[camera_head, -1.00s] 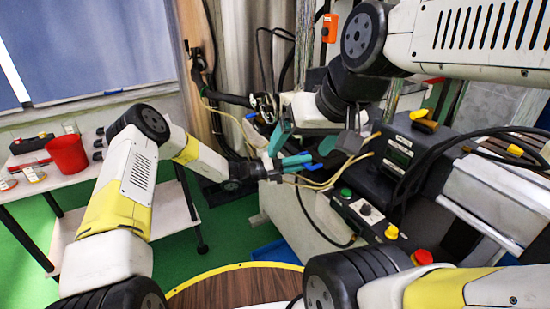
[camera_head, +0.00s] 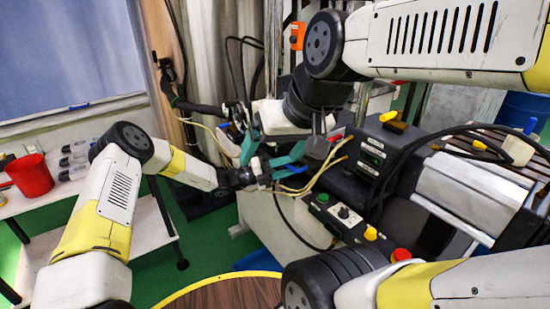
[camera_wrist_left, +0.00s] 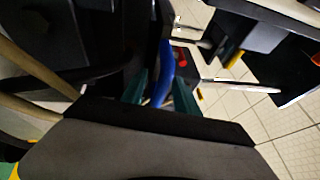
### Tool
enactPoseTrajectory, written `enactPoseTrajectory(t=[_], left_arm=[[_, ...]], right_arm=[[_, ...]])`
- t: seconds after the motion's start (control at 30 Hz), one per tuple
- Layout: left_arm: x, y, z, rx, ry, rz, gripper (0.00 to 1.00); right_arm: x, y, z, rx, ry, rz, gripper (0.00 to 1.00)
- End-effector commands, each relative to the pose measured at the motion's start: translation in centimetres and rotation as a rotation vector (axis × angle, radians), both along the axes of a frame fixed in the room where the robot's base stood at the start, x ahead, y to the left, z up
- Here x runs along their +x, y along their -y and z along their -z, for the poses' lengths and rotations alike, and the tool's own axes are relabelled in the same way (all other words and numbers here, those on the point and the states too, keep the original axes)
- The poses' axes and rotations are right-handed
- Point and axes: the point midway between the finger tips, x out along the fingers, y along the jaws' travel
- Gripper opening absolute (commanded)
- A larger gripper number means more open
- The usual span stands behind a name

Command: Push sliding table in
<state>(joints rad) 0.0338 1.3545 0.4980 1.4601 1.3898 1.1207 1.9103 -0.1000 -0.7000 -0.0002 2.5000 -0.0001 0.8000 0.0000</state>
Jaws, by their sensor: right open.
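No part is clearly recognisable as the sliding table. The machine shows a black control box (camera_head: 376,152), a silver-white block (camera_head: 470,196) and dark slats (camera_head: 462,146) at the right. My left gripper (camera_head: 294,164) is in front of the machine, teal fingers apart, with a blue curved part (camera_wrist_left: 164,72) between or just beyond them in the left wrist view. Contact with it cannot be told. My right gripper (camera_head: 284,140) hangs above and close to the left one, its fingers apart. What lies beneath it is partly hidden by both arms.
Loose cables and hoses (camera_head: 300,190) run around both grippers. A push-button panel (camera_head: 338,212) stands in front of the machine. A side table with a red cup (camera_head: 30,176) is at the left. A round wooden top (camera_head: 225,295) is at the bottom. Green floor lies between.

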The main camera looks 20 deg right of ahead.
Motion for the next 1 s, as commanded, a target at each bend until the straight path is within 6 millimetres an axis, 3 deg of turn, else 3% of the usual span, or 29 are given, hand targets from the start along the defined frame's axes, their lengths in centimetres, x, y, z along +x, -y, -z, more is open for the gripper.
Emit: enactPoseTrajectory(t=[0.27,0.7,1.0], left_arm=[[0.1,-0.3,0.0,0.000,0.000,-0.001,0.36],[0.7,-6.6,1.1,0.000,0.000,-0.002,0.36],[0.7,-7.7,1.3,0.000,0.000,0.001,0.36]], right_arm=[[0.0,0.0,0.0,0.000,0.000,0.000,0.87],[0.0,0.0,0.0,0.000,0.000,0.000,0.87],[0.0,0.0,0.0,0.000,0.000,0.000,0.87]])
